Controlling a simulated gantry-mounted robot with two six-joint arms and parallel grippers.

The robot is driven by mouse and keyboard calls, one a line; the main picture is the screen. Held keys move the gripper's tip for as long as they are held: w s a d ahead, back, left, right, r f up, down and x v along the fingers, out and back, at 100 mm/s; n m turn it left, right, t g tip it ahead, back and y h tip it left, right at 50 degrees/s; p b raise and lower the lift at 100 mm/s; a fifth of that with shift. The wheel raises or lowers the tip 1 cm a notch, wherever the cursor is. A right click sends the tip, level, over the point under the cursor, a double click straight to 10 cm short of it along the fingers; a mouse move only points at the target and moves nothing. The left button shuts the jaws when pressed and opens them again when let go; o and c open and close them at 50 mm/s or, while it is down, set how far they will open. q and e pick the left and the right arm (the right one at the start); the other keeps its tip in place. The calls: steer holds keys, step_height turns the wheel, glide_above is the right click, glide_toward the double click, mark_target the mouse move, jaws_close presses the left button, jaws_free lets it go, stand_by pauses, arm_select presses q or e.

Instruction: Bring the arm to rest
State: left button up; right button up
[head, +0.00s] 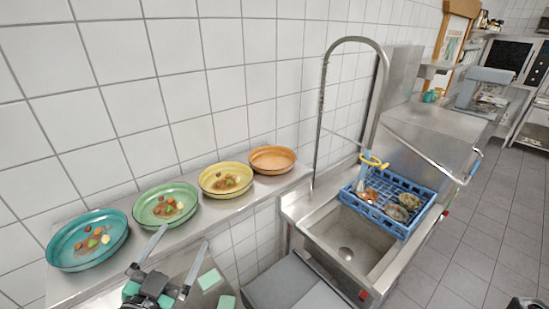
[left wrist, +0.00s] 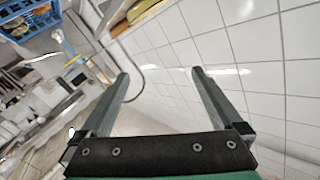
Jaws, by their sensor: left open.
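My left gripper (head: 186,234) is at the lower left in the head view, in front of the shelf with the bowls. Its two fingers are spread apart with nothing between them. In the left wrist view my left gripper (left wrist: 160,72) also shows open and empty, with white wall tiles beyond the fingers. The fingers look close to the green bowl (head: 166,204), but I cannot tell the exact gap. My right gripper does not show in either view.
A teal bowl (head: 88,240), a yellow bowl (head: 225,179) and an orange bowl (head: 272,160) also line the wall shelf. A blue rack (head: 388,225) with dishes sits over the steel sink (head: 320,231), under a tall curved tap (head: 322,95). Open tiled floor (head: 470,235) lies at right.

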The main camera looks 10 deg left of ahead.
arm_select(q)
steer(key=s+d+r+t+h, duration=0.1)
steer(key=d+r+t, duration=0.1)
steer(key=r, duration=0.5)
steer(key=d+r+t, duration=0.2)
steer(key=r, duration=0.5)
steer(key=s+r+n+t, duration=0.2)
steer(key=s+r, duration=0.4)
steer(key=r, duration=0.4)
steer(key=s+r+n+t, duration=0.2)
steer(key=s+r, duration=0.4)
steer(key=r, duration=0.4)
steer(key=shift+s+d+t+h, duration=0.3)
steer(key=shift+s+d+t, duration=0.1)
steer(key=shift+t, duration=0.5)
steer(key=shift+f, duration=0.1)
steer(key=shift+a, duration=0.1)
